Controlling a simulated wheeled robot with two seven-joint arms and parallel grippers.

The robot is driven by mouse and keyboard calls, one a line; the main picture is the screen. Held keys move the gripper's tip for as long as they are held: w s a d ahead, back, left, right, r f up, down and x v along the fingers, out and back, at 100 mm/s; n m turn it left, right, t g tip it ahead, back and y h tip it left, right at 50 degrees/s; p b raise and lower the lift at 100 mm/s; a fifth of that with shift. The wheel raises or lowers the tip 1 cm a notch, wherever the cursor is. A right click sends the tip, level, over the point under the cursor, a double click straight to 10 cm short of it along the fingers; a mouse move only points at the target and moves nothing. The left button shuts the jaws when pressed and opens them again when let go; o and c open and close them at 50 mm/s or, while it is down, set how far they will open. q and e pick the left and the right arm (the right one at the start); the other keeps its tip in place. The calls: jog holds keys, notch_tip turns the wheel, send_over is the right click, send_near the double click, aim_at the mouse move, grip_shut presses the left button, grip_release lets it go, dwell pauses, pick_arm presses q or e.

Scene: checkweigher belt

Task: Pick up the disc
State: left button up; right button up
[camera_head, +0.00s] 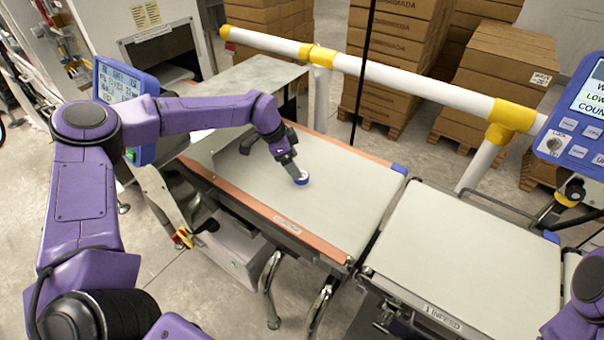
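The disc (302,180) is small, with a blue rim and a pale middle, and is on or just above the light belt of the left conveyor (338,200). My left gripper (294,171) reaches down to it from the upper left. Only purple parts of my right arm show at the right edge, and my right gripper is out of view.
A second belt marked INFEED (470,255) adjoins on the right, across a narrow gap. A white and yellow guard rail (400,77) runs behind the belts. Blue display panels stand left (125,95) and right (580,115). Stacked cartons (500,75) stand behind. Both belts are otherwise clear.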

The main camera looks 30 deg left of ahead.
pick_arm(q)
jog(key=x, duration=0.1)
jog(key=p+x, duration=0.1)
jog(key=x, duration=0.1)
jog(key=p+x, duration=0.1)
jog(key=x, duration=0.1)
jog(key=shift+w+a+f, duration=0.1)
jog(key=shift+w+a, duration=0.1)
jog(key=shift+a, duration=0.1)
jog(key=shift+w+d+f, duration=0.1)
jog(key=shift+d+f, duration=0.05)
jog(key=shift+f, duration=0.2)
jog(key=shift+c, duration=0.8)
jog(key=c, duration=1)
jog(key=shift+o, duration=0.2)
